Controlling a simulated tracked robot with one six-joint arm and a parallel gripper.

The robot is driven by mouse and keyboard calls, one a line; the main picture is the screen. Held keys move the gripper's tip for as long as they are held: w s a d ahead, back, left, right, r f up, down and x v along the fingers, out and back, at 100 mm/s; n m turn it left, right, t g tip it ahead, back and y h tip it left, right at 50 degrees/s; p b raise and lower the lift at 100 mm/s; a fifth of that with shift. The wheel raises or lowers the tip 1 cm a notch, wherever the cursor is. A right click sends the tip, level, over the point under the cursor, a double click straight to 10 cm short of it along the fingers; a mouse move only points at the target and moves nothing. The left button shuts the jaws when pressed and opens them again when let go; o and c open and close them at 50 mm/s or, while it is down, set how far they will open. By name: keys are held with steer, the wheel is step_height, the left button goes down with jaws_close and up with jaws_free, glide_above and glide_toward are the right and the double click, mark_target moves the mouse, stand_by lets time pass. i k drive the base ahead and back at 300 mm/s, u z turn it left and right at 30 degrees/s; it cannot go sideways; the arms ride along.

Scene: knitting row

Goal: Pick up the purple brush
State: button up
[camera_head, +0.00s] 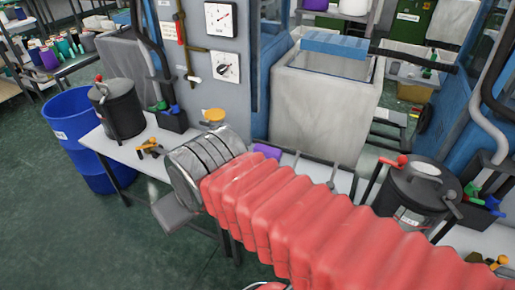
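A purple thing (266,150), which may be the purple brush, shows on the light bench top just beyond my red-sleeved arm. Only a small part of it is visible, and my arm hides the rest. The grey ringed end of my arm (205,160) is to its left, over the bench. My gripper (178,212) seems to be the grey part below that end; its fingers cannot be made out, nor whether it holds anything.
A dark lidded pot (118,108) and a blue bin (85,140) stand at left. Another dark pot (415,195) stands on the bench at right. Small orange-and-black tools (151,149) lie on the left bench. A large grey bin (322,105) stands behind. Green floor is clear at lower left.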

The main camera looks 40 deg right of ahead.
mark_target(269, 152)
steer(key=z, duration=0.25)
steer(key=i, duration=0.9)
steer(key=z, duration=0.35)
